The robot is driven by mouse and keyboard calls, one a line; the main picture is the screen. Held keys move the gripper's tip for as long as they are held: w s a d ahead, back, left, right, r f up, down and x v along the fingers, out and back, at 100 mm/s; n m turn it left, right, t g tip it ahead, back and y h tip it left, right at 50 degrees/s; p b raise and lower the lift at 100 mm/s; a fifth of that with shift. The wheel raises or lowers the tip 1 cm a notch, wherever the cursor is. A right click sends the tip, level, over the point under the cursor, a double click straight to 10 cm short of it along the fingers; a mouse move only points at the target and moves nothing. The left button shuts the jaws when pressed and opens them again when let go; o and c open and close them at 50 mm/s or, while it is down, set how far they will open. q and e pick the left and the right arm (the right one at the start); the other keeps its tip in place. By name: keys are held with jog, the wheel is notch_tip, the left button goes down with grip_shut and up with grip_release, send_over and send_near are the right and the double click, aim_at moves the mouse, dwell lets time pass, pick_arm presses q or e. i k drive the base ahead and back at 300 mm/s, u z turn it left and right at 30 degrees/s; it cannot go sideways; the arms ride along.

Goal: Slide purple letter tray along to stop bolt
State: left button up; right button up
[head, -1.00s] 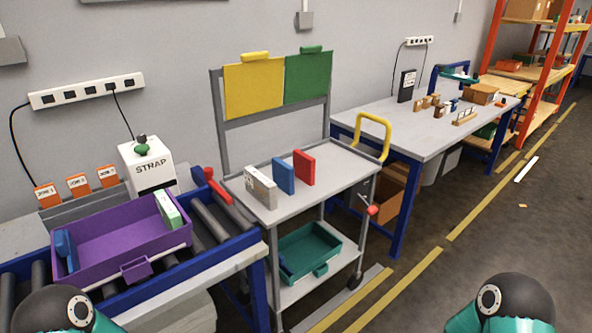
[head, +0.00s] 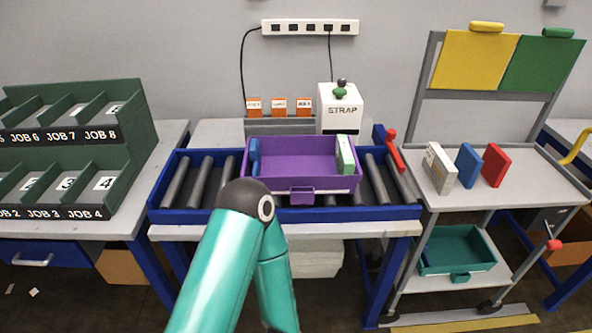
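The purple letter tray (head: 290,170) sits on the roller conveyor (head: 290,214) in the middle of the head view. A blue item (head: 254,157) stands at its left end and a green-and-white box (head: 345,154) at its right end. A red handle-like piece (head: 394,150), which may be the stop bolt, is at the conveyor's right end. Bare rollers lie between it and the tray. A teal arm of mine rises in front of the conveyor, its dark elbow overlapping the conveyor's front rail. Neither of my grippers shows.
A white STRAP box (head: 339,112) and orange job cards (head: 279,106) stand behind the conveyor. A green job rack (head: 75,150) is at left. At right, a grey trolley (head: 530,190) holds upright boxes and a teal tray (head: 456,250). Bare rollers flank the purple tray.

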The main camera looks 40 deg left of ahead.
aim_at(302, 168)
jog(key=u, duration=0.05)
jog(key=k, duration=0.6)
jog(key=u, duration=0.25)
jog(key=i, duration=1.25)
jog(key=u, duration=0.85)
jog(key=i, duration=0.4)
jog(key=k, duration=0.95)
jog(key=u, duration=0.15)
jog(key=i, duration=0.95)
jog(key=z, duration=0.05)
